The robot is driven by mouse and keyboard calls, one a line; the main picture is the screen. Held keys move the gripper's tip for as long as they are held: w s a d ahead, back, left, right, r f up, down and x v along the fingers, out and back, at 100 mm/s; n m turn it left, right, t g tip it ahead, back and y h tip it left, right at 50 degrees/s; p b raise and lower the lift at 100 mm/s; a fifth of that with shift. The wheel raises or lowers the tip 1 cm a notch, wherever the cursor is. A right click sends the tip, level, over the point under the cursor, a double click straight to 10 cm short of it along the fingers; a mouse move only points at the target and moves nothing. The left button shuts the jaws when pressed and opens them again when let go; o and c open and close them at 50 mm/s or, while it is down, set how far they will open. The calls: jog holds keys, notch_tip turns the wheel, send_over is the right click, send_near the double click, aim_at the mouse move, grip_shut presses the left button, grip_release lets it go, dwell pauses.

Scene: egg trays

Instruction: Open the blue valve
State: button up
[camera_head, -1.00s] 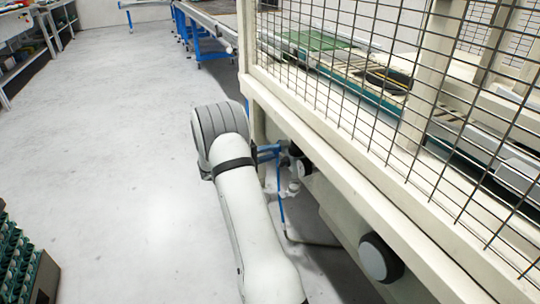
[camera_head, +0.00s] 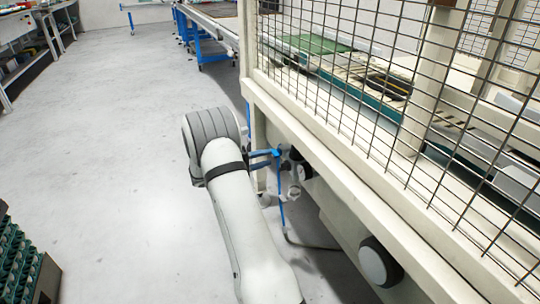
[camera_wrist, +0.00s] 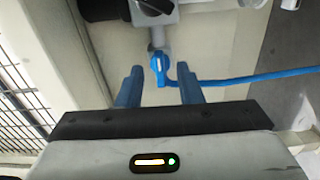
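The blue valve (camera_wrist: 159,66) hangs below a grey pipe fitting (camera_wrist: 156,14) in the wrist view. Its small blue handle carries a white mark. My gripper (camera_wrist: 160,80) is open, with one blue finger on each side of the valve. The handle's lower end shows in the gap between the fingertips, and I see no finger touching it. How deep it sits between them is hard to tell. In the head view my gripper (camera_head: 264,158) points at the fitting under the machine frame, and the valve cannot be clearly made out there.
A blue hose (camera_wrist: 255,77) runs right from the valve. The cream machine frame (camera_head: 345,180) with a wire mesh guard stands close on the right. Trays (camera_head: 18,262) stand at lower left.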

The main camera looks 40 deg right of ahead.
jog(key=shift+p+v, duration=0.55)
jog(key=shift+v, duration=1.75)
jog(key=s+a+r+y+p, duration=0.3)
jog(key=s+r+p, duration=0.15)
jog(key=r, duration=0.35)
jog(key=s+a+r+y+p, duration=0.2)
jog(key=s+a+r+p, duration=0.15)
jog(key=r+p, duration=0.35)
jog(key=s+a+r+y+p, duration=0.25)
jog(key=s+r+p, duration=0.2)
jog(key=r, duration=0.45)
jog(key=s+a+r+n+t+y+p, duration=0.1)
jog(key=s+a+r+t+y+p, duration=0.2)
jog(key=s+a+r+y+p, duration=0.2)
jog(key=s+a+r+n+t+y+p, duration=0.1)
jog(key=s+a+r+t+y+p, duration=0.3)
jog(key=s+a+r+p, duration=0.7)
notch_tip(320, 180, up, 6)
jog(key=a+y+p, duration=0.1)
jog(key=p, duration=0.2)
jog(key=shift+s+a+n, duration=0.25)
jog(key=shift+a+n, duration=0.15)
